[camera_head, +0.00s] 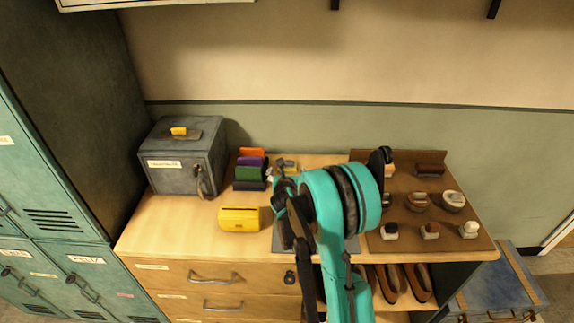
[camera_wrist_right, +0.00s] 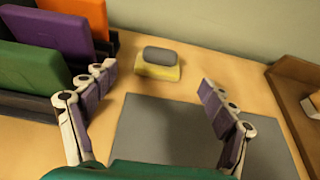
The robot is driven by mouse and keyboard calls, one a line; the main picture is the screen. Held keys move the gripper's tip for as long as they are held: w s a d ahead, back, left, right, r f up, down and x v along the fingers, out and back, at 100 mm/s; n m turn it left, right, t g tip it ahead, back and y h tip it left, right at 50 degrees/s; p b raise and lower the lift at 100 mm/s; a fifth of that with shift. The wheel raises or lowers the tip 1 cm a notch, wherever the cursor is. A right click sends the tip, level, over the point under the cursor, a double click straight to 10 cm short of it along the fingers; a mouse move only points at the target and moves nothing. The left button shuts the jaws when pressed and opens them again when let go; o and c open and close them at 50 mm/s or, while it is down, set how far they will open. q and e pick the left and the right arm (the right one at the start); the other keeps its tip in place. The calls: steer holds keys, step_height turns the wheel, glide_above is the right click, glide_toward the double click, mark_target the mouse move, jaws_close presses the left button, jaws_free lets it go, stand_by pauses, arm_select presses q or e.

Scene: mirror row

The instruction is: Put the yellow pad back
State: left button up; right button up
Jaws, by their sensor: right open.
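The yellow pad (camera_head: 240,219) lies on the wooden cabinet top, near its front edge and in front of a dark rack (camera_head: 249,186). The rack holds an orange, a purple and a green pad (camera_head: 250,174) in a row; these also show at the left of the right wrist view (camera_wrist_right: 48,45). My right gripper (camera_wrist_right: 156,82) is open and empty, above a grey mat (camera_wrist_right: 178,130) and to the right of the rack. In the head view my teal right arm hides most of it. The yellow pad is outside the wrist view. My left gripper is not in view.
A yellow block with a grey top (camera_wrist_right: 158,63) sits behind the mat. A grey box (camera_head: 180,165) stands at the back left. A brown board (camera_head: 405,165) with several small items covers the right side. Teal lockers (camera_head: 60,255) stand at the left. The front left top is clear.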

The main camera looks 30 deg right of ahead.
steer(key=v, duration=0.3)
steer(key=shift+s+a+r, duration=0.1)
steer(key=shift+a+r, duration=0.05)
steer(key=s+a+r+m+g+y, duration=0.1)
steer(key=s+a+r+m, duration=0.45)
steer(key=m, duration=0.35)
steer(key=s+a+m+g+y, duration=0.1)
steer(key=s+a+m+y, duration=0.2)
steer(key=s+a+m, duration=0.5)
steer(key=s+a+m+g+y, duration=0.2)
steer(key=s+a+m, duration=0.6)
steer(key=s+m, duration=0.4)
steer(key=shift+s+m+g+y, duration=0.3)
steer(key=shift+s+m+y, duration=0.15)
steer(key=shift+s, duration=1.45)
